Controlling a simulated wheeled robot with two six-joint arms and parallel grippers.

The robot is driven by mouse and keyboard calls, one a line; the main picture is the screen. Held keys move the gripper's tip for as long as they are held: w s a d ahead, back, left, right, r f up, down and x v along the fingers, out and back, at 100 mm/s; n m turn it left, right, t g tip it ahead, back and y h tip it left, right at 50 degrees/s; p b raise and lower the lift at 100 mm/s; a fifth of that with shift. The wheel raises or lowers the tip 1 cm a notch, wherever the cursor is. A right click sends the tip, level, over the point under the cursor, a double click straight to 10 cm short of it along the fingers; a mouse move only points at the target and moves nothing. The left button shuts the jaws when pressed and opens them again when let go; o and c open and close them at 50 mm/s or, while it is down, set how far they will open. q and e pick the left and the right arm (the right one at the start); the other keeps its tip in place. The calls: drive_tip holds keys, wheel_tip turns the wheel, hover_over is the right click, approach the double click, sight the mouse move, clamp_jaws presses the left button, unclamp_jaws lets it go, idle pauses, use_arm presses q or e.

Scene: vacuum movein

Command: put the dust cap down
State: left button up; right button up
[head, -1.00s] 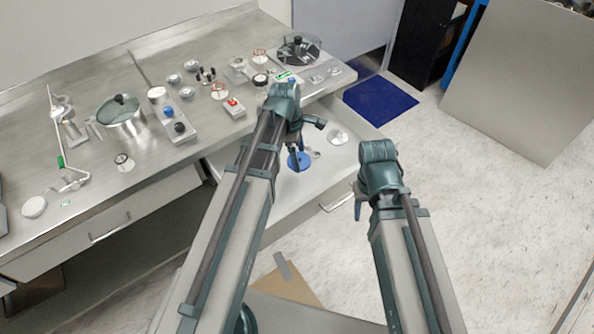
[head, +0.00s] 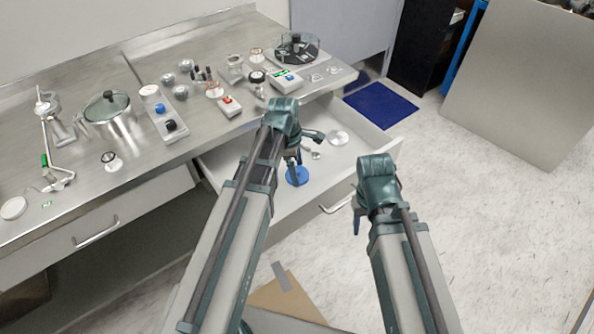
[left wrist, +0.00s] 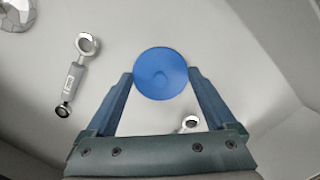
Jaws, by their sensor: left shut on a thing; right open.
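The dust cap, a round blue disc (head: 297,176), is low over or on the floor of the open drawer (head: 248,147). In the left wrist view the dust cap (left wrist: 161,74) sits between the fingertips, with a finger against each side. My left gripper (head: 295,167) is shut on it and points down into the drawer; its fingertips also show in the left wrist view (left wrist: 162,86). I cannot tell whether the cap touches the drawer floor. My right gripper (head: 358,214) is open and empty, outside the drawer to the right.
A metal disc (head: 338,138) and a small grey tool (left wrist: 75,75) lie in the drawer, and a small ringed piece (left wrist: 188,124) is near the cap. The counter holds a lidded pot (head: 108,112) and several small instruments. Drawer floor around the cap is partly clear.

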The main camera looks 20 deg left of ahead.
use_arm(q)
drive_tip(key=shift+f, duration=0.2)
drive_tip(key=o, duration=1.2)
drive_tip(key=shift+c, duration=0.2)
drive_tip(key=shift+r, duration=0.1)
wheel_tip(320, 180, up, 12)
drive_tip(key=a+p, duration=0.2)
drive_tip(key=p, duration=1)
drive_tip(key=s+d+m+y, duration=0.1)
drive_tip(key=s+d+m, duration=0.3)
drive_tip(key=m, duration=0.3)
drive_tip(key=s+d+m+y, duration=0.1)
drive_tip(key=s+d+m, duration=0.3)
drive_tip(key=m, duration=0.4)
drive_tip(key=s+d+m+y, duration=0.1)
drive_tip(key=s+d+m, duration=0.3)
drive_tip(key=s+m, duration=0.2)
drive_tip(key=shift+d+m, duration=0.15)
drive_tip(key=shift+m, duration=0.95)
